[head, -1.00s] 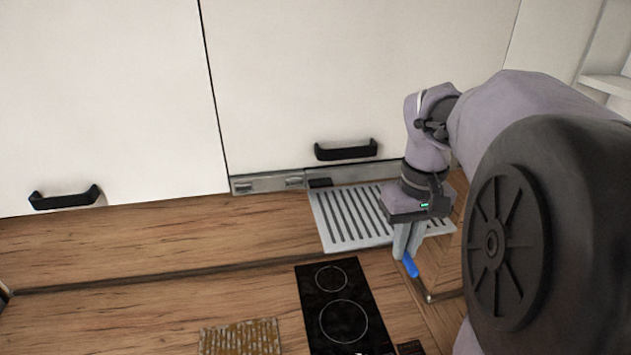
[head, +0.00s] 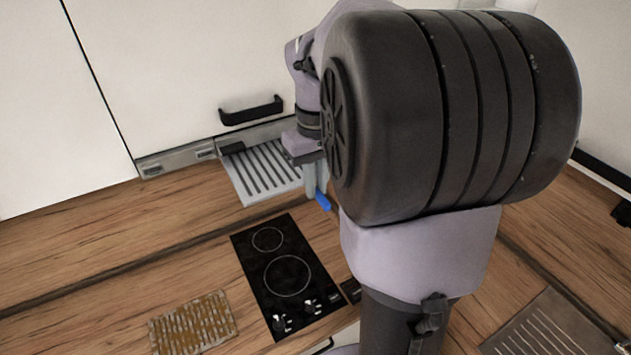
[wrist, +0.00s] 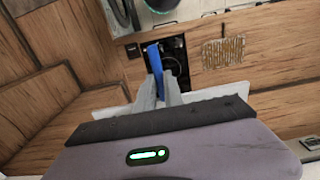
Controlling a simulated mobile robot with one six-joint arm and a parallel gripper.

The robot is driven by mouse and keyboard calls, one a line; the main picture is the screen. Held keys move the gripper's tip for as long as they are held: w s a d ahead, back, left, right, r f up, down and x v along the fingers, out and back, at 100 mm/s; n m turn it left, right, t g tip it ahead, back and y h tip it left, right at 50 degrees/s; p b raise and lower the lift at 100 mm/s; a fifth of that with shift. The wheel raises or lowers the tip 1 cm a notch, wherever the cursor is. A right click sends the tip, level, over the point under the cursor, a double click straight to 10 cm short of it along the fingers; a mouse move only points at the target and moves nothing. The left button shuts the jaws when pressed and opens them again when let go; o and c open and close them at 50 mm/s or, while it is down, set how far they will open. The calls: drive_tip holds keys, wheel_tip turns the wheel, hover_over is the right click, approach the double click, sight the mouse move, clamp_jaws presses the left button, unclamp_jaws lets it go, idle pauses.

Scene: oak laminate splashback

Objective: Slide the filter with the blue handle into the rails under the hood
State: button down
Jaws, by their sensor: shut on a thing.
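The filter (head: 236,184) is a light grey slatted panel just below the hood's metal front strip (head: 178,162), and its right part is hidden behind my arm. My gripper (head: 316,190) is shut on its blue handle (head: 323,201) at the panel's near right side. In the wrist view, the blue handle (wrist: 154,58) stands between the two fingers of my gripper (wrist: 160,88).
A black hob (head: 284,262) with two rings and knobs lies on the wood counter below. A patterned brown mat (head: 195,322) lies to its left. White cabinets with a black handle (head: 250,109) are above the hood. A ribbed panel (head: 545,330) is at lower right.

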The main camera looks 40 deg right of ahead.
sight(298, 170)
idle(0.4)
drive_tip(key=shift+w+d+p, duration=0.2)
drive_tip(key=shift+w+p, duration=0.2)
drive_tip(key=shift+w, duration=0.35)
drive_tip(key=shift+w+d+p, duration=0.2)
drive_tip(key=shift+w+p, duration=0.2)
drive_tip(key=shift+w, duration=0.35)
drive_tip(key=shift+w+d+r+p, duration=0.1)
drive_tip(key=shift+w+d+p, duration=0.15)
drive_tip(key=shift+w+p, duration=0.6)
drive_tip(key=shift+w+d+p, duration=0.2)
drive_tip(key=shift+w+p, duration=0.2)
drive_tip(key=shift+w, duration=0.75)
drive_tip(key=shift+w+d, duration=0.1)
drive_tip(key=shift+w, duration=0.35)
drive_tip(key=shift+w+d+p, duration=0.15)
drive_tip(key=shift+w+d, duration=0.05)
drive_tip(key=shift+w, duration=0.65)
drive_tip(key=shift+w+d+p, duration=0.1)
drive_tip(key=shift+w+d, duration=0.15)
drive_tip(key=shift+w, duration=0.6)
drive_tip(key=shift+w+d+p, duration=0.15)
drive_tip(key=shift+w+d, duration=0.05)
drive_tip(key=shift+w, duration=0.65)
drive_tip(key=c, duration=1.4)
unclamp_jaws()
drive_tip(key=shift+o, duration=0.2)
drive_tip(key=shift+f, duration=0.2)
